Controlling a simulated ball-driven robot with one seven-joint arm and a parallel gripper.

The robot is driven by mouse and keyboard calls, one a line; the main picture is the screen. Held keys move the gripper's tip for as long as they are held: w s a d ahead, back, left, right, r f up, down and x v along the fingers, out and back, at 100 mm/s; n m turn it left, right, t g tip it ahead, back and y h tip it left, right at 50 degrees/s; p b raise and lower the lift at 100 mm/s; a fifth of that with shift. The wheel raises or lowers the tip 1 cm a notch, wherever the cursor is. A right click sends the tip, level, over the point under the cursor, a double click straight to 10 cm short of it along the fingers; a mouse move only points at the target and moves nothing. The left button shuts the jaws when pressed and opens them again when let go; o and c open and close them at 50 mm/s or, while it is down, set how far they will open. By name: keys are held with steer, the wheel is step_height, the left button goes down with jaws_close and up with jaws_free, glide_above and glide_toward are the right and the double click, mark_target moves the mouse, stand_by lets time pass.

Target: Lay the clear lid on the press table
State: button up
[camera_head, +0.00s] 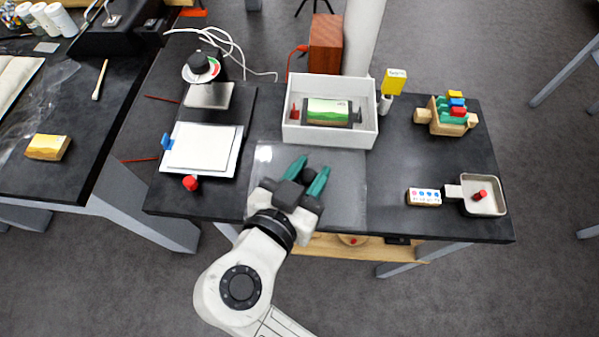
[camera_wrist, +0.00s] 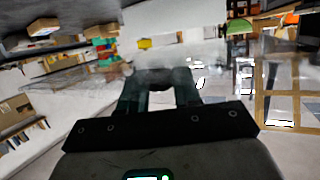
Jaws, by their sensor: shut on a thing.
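The clear lid (camera_head: 342,195) is a thin see-through pane in front of the white box, over the front middle of a dark table (camera_head: 398,160). My gripper (camera_head: 308,172), with teal fingers, is shut on the lid. The lid also shows as a glassy sheet beyond my gripper (camera_wrist: 160,85) in the wrist view. I cannot tell how far the lid is above the tabletop. Another dark table (camera_head: 62,110) stands at the left. I cannot tell from the pictures which one is the press table.
An open white box (camera_head: 327,144) holds a green-topped block (camera_head: 328,111). A clipboard (camera_head: 202,149) and a stand with a dial (camera_head: 207,95) are at the left. A wooden holder of coloured blocks (camera_head: 446,115), a dotted block (camera_head: 424,197) and a metal tray (camera_head: 488,208) are at the right.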

steer(key=w+f, duration=0.1)
steer(key=f, duration=0.1)
steer(key=w+a+f, duration=0.1)
steer(key=w+f, duration=0.1)
steer(key=shift+w+a+f, duration=0.15)
steer(key=shift+a+f, duration=0.05)
jaws_close()
steer(key=shift+f+p, duration=0.4)
steer(key=shift+f, duration=1.2)
steer(key=shift+f, duration=0.2)
steer(key=o, duration=1.1)
jaws_free()
steer(key=shift+r, duration=0.1)
steer(key=shift+r, duration=0.15)
steer(key=b+v, duration=0.2)
steer(key=v, duration=1)
